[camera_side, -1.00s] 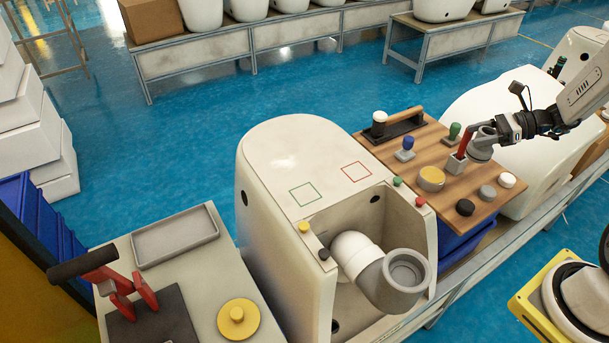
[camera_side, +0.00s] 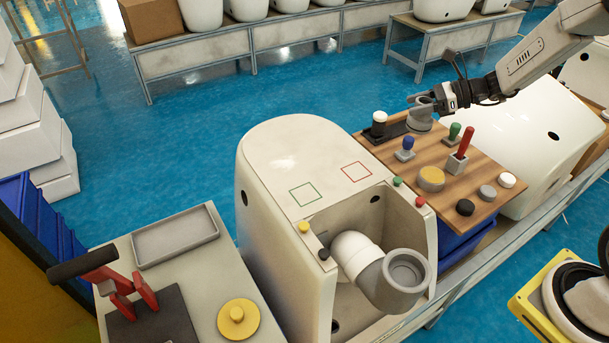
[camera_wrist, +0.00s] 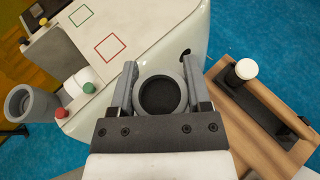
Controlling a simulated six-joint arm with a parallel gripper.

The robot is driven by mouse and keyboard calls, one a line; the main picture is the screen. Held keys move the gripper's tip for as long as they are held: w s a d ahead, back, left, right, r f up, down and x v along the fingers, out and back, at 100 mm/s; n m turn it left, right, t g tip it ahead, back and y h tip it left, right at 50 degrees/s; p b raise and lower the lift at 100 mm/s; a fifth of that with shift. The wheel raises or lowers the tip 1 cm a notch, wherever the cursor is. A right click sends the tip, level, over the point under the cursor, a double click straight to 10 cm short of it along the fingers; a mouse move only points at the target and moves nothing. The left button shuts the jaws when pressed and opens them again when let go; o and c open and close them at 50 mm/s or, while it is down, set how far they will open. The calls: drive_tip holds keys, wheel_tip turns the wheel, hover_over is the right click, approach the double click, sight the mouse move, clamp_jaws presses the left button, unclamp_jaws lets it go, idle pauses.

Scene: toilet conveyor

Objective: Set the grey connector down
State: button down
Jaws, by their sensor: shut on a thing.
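My gripper (camera_side: 421,99) is shut on the grey connector (camera_side: 420,121), a short round cup-like piece. In the wrist view the connector (camera_wrist: 161,95) sits between the two fingers (camera_wrist: 160,88), its dark round opening facing the camera. In the side view it appears in front of the black base with the wooden handle; the height between them is hard to judge. The white toilet body (camera_side: 290,150) has a green square outline (camera_side: 305,194) and a red square outline (camera_side: 356,172) on top; both are empty. The red outline (camera_wrist: 109,47) also shows ahead in the wrist view.
The wooden board (camera_side: 460,178) carries a white-topped post (camera_side: 379,122), blue (camera_side: 405,148) and green knobs, a red lever (camera_side: 465,142), a yellow disc and small round caps. A white elbow with a grey pipe end (camera_side: 390,280) sits in the toilet's recess. Small buttons line its edge.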

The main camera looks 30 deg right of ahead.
drive_tip(key=w+a, duration=0.5)
drive_tip(key=a, duration=0.7)
drive_tip(key=w+a, duration=0.4)
drive_tip(key=a, duration=0.8)
drive_tip(key=s+a, duration=0.3)
drive_tip(key=a, duration=0.9)
drive_tip(key=s+a, duration=0.3)
drive_tip(key=a, duration=0.9)
drive_tip(key=shift+s+a+f, duration=0.15)
drive_tip(key=shift+f, duration=1.25)
drive_tip(key=shift+s+a+f, duration=0.1)
drive_tip(key=shift+a+f, duration=0.05)
drive_tip(key=shift+f, duration=1.25)
drive_tip(key=w+a+f, duration=0.7)
drive_tip(key=w+f, duration=0.2)
drive_tip(key=w, duration=0.2)
drive_tip(key=shift+w+f, duration=0.15)
drive_tip(key=shift+w, duration=0.1)
